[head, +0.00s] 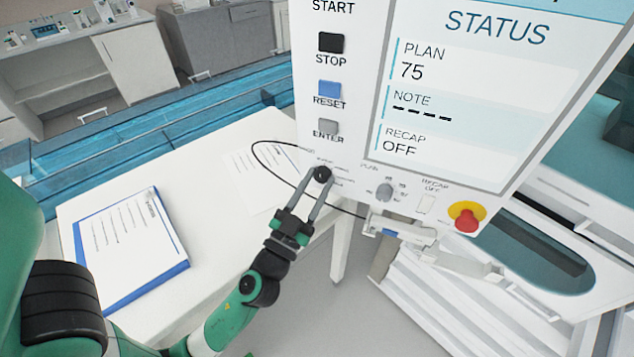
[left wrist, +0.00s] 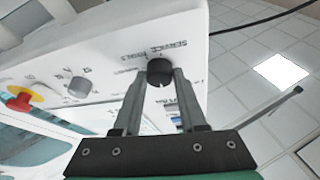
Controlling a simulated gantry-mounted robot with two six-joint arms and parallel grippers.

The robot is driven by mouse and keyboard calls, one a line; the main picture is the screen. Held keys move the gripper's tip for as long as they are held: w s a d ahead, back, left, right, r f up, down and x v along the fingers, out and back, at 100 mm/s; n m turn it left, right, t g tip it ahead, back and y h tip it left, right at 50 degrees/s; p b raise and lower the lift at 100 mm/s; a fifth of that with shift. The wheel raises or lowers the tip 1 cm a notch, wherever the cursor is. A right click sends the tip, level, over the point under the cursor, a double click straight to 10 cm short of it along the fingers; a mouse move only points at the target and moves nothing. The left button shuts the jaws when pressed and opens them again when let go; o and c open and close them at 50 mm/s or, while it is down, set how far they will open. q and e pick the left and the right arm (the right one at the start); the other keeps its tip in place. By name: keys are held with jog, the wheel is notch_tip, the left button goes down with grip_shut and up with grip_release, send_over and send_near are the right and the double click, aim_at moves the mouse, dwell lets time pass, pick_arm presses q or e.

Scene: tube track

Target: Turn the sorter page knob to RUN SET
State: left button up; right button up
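The sorter's panel (head: 350,120) fills the upper right of the head view. A round black knob (head: 322,174) sits near its lower left corner; it also shows in the left wrist view (left wrist: 160,72). Small lettering around it reads SERVICE in the wrist view; the rest is hard to read, and the fingers cover part of it. My left gripper (head: 320,182) has its two fingers on either side of the black knob, apparently touching it. The screen shows STATUS, PLAN 75, NOTE dashes and RECAP OFF. My right gripper is not in view.
A grey PLAN knob (head: 385,192), a RECAP switch (head: 426,204) and a red emergency button (head: 467,217) lie right of the black knob. STOP, RESET and ENTER buttons are above. A black cable (head: 254,150) loops beside my gripper.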

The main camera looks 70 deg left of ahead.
pick_arm(q)
grip_shut()
jog(key=shift+r, duration=0.1)
